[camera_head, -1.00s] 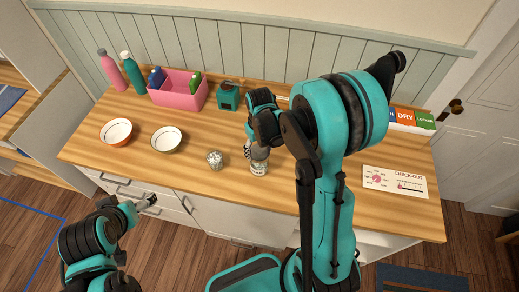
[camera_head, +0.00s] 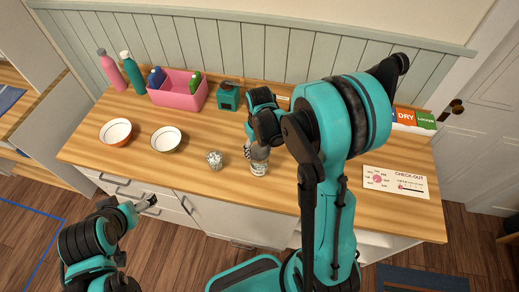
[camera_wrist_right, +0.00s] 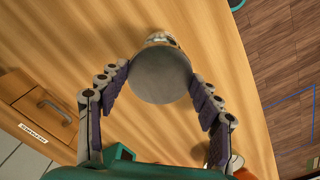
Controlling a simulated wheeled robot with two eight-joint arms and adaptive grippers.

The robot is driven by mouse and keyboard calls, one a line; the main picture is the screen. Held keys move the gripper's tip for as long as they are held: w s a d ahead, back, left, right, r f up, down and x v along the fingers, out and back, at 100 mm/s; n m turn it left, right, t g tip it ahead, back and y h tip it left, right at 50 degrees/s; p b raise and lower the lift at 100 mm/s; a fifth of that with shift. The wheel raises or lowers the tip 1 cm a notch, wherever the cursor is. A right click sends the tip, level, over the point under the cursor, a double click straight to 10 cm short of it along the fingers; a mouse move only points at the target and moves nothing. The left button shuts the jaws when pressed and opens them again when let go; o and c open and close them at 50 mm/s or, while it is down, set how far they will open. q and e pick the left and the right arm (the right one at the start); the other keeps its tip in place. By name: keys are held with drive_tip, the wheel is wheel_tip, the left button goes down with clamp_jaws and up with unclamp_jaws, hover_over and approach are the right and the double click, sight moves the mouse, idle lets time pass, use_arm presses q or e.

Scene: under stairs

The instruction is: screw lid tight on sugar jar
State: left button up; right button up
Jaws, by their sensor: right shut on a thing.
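The sugar jar (camera_head: 259,169), small and pale with a label, stands near the front edge of the wooden counter in the head view. My right gripper (camera_head: 255,149) is above it and comes down over its top. In the right wrist view, the round grey lid (camera_wrist_right: 160,76) is between the fingers of my right gripper (camera_wrist_right: 160,80), which is shut on it. A bit of the jar (camera_wrist_right: 161,38) shows beyond the lid's rim; the rest is hidden. My left gripper (camera_head: 147,203) is in front of the drawers, away from the jar. Its jaws are too small to read.
A speckled glass container (camera_head: 214,160) stands just left of the jar. Two bowls (camera_head: 116,132) (camera_head: 166,140), a pink bin (camera_head: 178,92), bottles (camera_head: 111,72) and a teal device (camera_head: 228,97) stand farther left and back. A check-out card (camera_head: 394,182) lies at right.

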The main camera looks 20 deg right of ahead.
drive_tip(key=shift+f+b, duration=1)
drive_tip(key=shift+f, duration=0.1)
idle(0.3)
